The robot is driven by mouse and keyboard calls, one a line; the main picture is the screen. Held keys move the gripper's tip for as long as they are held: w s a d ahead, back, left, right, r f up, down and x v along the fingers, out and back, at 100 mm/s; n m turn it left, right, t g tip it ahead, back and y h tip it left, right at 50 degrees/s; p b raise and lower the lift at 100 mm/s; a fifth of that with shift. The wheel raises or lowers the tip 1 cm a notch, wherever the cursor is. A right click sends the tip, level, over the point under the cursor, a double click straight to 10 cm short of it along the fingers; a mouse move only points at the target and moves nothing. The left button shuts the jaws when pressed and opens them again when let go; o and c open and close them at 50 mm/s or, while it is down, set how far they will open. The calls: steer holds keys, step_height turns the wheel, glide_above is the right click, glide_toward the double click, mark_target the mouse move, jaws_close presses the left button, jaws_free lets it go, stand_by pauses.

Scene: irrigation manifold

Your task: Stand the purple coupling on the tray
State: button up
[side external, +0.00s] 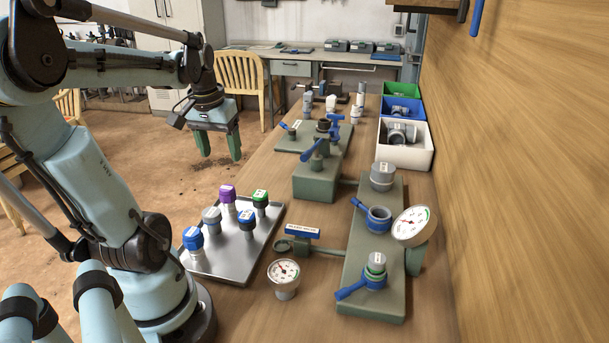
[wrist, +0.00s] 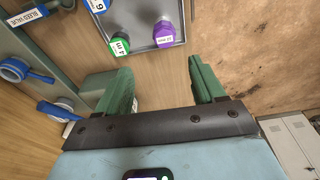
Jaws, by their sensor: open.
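The purple coupling (side external: 227,193) has a purple cap over a pale body and stands upright at the back of the metal tray (side external: 215,263). It also shows in the wrist view (wrist: 164,33), near the tray's edge (wrist: 140,22). Its foot is partly hidden in both views. My gripper (side external: 220,150) is open and empty, its green fingers pointing down above and behind the tray. In the wrist view the coupling lies beyond the gap between my fingers (wrist: 163,82), apart from them.
A green-capped coupling (side external: 260,197), blue ones (side external: 193,239) and a grey one (side external: 211,215) share the tray. A loose gauge (side external: 284,273) stands to its right. The valve manifold (side external: 365,253) and bins (side external: 403,157) lie farther right.

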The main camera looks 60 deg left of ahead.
steer(key=w+d+f+m+t, duration=0.1)
steer(key=w+d+m+t, duration=0.2)
steer(key=d, duration=0.9)
steer(key=w+d+f+m+t+h, duration=0.1)
steer(key=w+d+m+t, duration=0.2)
steer(key=d, duration=0.9)
steer(key=w+m, duration=0.2)
steer(key=w, duration=0.1)
steer(key=shift+w+m, duration=0.25)
steer(key=shift+m, duration=0.15)
